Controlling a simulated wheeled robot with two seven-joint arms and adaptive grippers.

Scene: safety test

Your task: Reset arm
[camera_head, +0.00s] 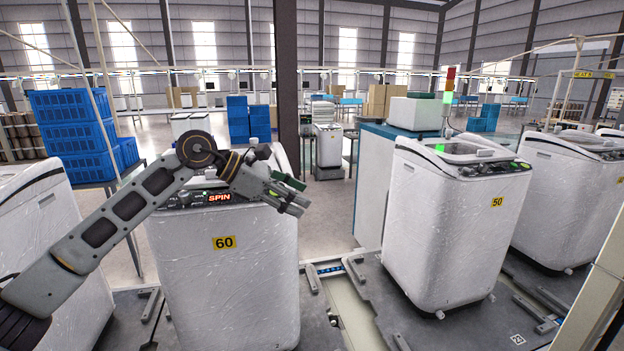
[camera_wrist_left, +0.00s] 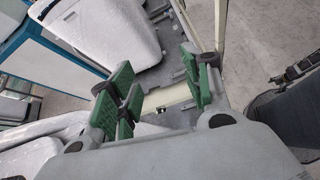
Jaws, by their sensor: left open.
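My left arm comes in from the left in the head view and reaches across the front of a white washing machine (camera_head: 228,275) with a yellow 60 label and a lit SPIN panel (camera_head: 219,198). My left gripper (camera_head: 300,203) is at the right end of that machine's panel, in front of its upper right edge. In the left wrist view the gripper (camera_wrist_left: 165,95) shows green finger pads spread apart with nothing between them. Whether the gripper touches the machine is not clear.
A second washing machine labelled 50 (camera_head: 455,235) stands to the right on a grey platform (camera_head: 450,330). More machines stand at the far left and far right. Blue crates (camera_head: 75,135) are stacked behind the arm. A dark pillar (camera_head: 287,80) rises behind the gripper. A floor gap separates the platforms.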

